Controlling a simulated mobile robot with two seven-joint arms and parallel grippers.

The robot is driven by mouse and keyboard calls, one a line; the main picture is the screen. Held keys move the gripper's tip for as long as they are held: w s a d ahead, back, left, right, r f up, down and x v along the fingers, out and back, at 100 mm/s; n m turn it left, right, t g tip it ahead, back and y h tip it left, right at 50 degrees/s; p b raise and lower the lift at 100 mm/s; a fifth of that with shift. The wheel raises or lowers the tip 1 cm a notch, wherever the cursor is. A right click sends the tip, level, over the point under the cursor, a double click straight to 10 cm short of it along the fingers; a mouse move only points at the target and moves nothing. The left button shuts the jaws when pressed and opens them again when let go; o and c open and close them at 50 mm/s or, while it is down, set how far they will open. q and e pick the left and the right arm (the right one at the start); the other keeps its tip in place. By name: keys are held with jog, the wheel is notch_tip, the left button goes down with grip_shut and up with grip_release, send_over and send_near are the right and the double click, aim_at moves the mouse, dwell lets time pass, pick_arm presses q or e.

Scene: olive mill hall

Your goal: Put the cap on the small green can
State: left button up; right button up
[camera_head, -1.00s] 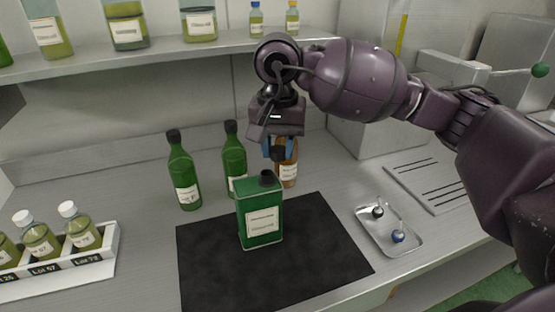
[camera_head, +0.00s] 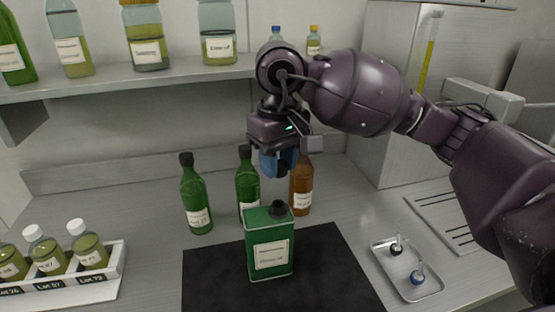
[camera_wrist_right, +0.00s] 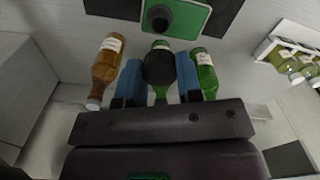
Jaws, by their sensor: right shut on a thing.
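The small green can (camera_head: 270,258) stands upright on the black mat (camera_head: 335,270), with a pale label and a dark neck on top. Its top and dark neck also show at the upper edge of the right wrist view (camera_wrist_right: 190,18). My right gripper (camera_head: 278,172) points down above the can, apart from it. Its blue fingers are shut on a round black cap (camera_wrist_right: 159,68), seen between them in the right wrist view. In the head view the fingers mostly hide the cap. My left gripper is not in view.
Two green bottles (camera_head: 196,200) and a brown bottle (camera_head: 302,190) stand close behind the can. A metal tray (camera_head: 425,287) with two small knobbed items lies at right. A white rack (camera_head: 112,275) of labelled bottles is at left. A shelf (camera_head: 150,81) runs above.

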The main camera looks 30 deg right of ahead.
jog(key=shift+f, duration=0.2)
jog(key=b, duration=0.1)
send_over(278, 204)
jog(key=shift+f, duration=2.25)
jog(key=shift+f+b, duration=0.8)
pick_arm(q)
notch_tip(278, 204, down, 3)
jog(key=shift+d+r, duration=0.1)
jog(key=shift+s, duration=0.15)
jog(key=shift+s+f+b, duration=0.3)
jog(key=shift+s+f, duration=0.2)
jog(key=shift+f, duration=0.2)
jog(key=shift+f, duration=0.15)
